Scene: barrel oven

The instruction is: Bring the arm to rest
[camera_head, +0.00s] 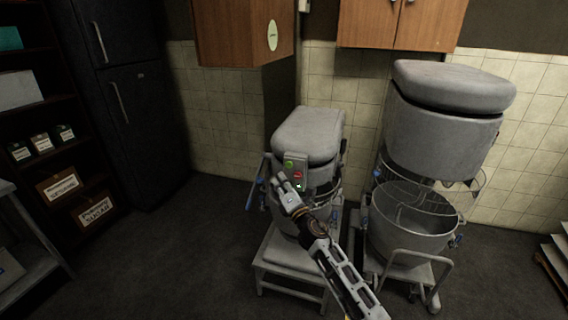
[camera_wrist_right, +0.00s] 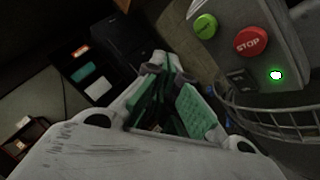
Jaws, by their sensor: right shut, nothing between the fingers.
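My right arm comes in from the bottom right of the head view. Its gripper (camera_head: 280,184) is shut and empty, in front of the smaller grey mixer (camera_head: 308,133). It is just left of and below the mixer's control box (camera_head: 296,168), which has a green and a red button. In the right wrist view the gripper (camera_wrist_right: 172,105) has green finger pads. The green button (camera_wrist_right: 205,26), red STOP button (camera_wrist_right: 250,41) and a lit green lamp (camera_wrist_right: 276,75) are at the upper right, apart from the fingers. My left gripper is not in view.
A larger mixer (camera_head: 443,125) with an open bowl (camera_head: 411,240) stands to the right. A dark fridge (camera_head: 133,110) and shelves with boxes are at the left. Wooden cabinets (camera_head: 400,22) hang above. The floor (camera_head: 170,260) at left centre is clear.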

